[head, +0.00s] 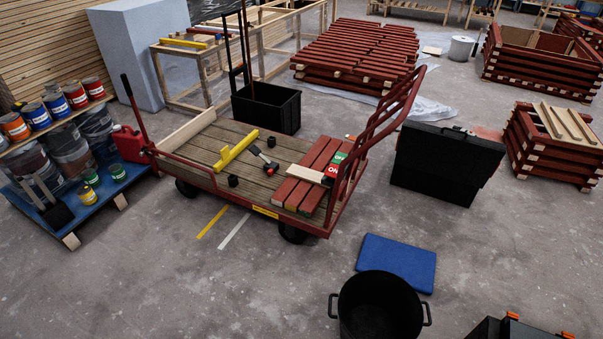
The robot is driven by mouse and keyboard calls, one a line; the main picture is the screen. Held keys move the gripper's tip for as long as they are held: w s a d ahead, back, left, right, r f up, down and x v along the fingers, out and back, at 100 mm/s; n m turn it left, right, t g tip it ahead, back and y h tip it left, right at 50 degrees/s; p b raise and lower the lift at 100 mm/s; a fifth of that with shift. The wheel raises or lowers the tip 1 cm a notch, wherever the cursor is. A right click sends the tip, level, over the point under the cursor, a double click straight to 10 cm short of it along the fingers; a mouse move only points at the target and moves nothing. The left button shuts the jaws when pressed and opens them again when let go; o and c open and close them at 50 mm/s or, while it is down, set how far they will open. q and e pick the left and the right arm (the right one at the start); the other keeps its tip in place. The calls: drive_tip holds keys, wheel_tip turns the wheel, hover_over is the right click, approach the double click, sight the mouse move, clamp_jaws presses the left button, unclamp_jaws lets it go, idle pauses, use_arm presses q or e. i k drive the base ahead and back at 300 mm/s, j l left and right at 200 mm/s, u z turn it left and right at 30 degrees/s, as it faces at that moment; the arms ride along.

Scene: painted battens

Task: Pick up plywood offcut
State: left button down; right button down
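A small flat piece of pale wood (305,174), which looks like the plywood offcut, lies on the flat cart. It rests across the red-brown battens (311,161) at the cart's right end, next to a green and red sign or box (335,163). A longer pale board (187,130) stands along the cart's left end. I cannot tell for certain which of the two is the offcut. Neither of my grippers is in view.
A black pot (378,308) and blue pad (396,263) are in front. A black case (447,163) stands right. The floor front left is clear.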

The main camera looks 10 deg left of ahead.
sight(307, 175)
drive_tip(key=z, duration=0.85)
drive_tip(key=j+z, duration=0.3)
drive_tip(key=j, duration=0.15)
drive_tip(key=j+z, duration=0.25)
drive_tip(key=j, duration=0.25)
drive_tip(key=j+z, duration=0.3)
drive_tip(key=j, duration=0.15)
drive_tip(key=k+j+z, duration=0.25)
drive_tip(key=j, duration=0.2)
drive_tip(key=j+z, duration=0.3)
drive_tip(key=k+j, duration=0.05)
drive_tip(key=j, duration=0.05)
